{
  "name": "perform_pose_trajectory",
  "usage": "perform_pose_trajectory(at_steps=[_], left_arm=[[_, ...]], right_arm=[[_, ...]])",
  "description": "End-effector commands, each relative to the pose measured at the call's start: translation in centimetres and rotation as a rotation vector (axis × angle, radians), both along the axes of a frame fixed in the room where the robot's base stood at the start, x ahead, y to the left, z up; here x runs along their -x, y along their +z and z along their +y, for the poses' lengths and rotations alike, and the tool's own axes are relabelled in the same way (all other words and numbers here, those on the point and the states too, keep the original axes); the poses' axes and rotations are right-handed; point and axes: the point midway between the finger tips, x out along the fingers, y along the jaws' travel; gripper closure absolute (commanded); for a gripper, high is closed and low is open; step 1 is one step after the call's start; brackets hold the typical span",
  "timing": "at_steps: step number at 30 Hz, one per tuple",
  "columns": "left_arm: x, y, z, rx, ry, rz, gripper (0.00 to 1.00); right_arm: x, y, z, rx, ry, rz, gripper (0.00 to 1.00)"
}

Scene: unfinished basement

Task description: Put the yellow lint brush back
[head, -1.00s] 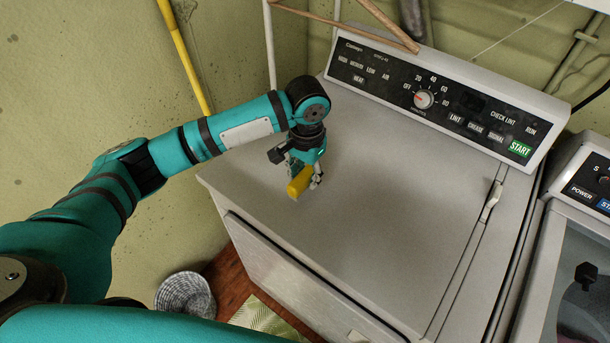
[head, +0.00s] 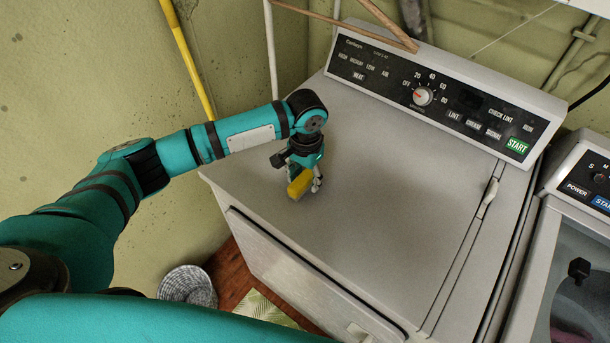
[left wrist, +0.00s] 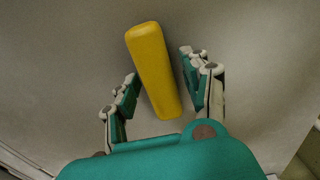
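The yellow lint brush (head: 299,185) is on the dryer top (head: 390,200), near its left front part. In the left wrist view the brush (left wrist: 153,70) shows as a long yellow block, slightly tilted, between the fingers. My left gripper (head: 304,181) is low over the dryer top, around the brush. In the left wrist view its fingers (left wrist: 160,65) are spread on both sides of the brush, with a clear gap on the right and a very small one on the left. The underside of the brush is hidden. My right gripper is out of view.
The dryer's control panel (head: 440,90) rises at the back. A washer (head: 585,200) stands to the right. A woven basket (head: 187,287) is on the floor at the lower left. A yellow pole (head: 187,60) leans by the wall. Most of the dryer top is clear.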

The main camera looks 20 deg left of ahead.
Motion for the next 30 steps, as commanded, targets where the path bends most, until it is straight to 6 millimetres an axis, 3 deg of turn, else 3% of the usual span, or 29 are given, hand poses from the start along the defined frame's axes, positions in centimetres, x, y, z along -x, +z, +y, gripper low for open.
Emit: perform_pose_trajectory(at_steps=[11, 14, 24, 30], left_arm=[[-0.1, 0.6, 0.0, 0.0, -0.001, -0.003, 0.48], [-0.1, 1.8, -0.1, 0.002, -0.001, -0.005, 0.48], [-0.1, 9.0, -0.2, 0.002, 0.0, -0.005, 0.48], [-0.1, 11.6, -0.1, 0.001, 0.0, -0.002, 0.48]], right_arm=[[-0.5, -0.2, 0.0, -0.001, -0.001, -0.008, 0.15], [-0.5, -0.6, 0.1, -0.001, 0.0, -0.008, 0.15], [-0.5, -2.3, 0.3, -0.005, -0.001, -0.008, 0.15], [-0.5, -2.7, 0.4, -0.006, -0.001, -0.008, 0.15]])
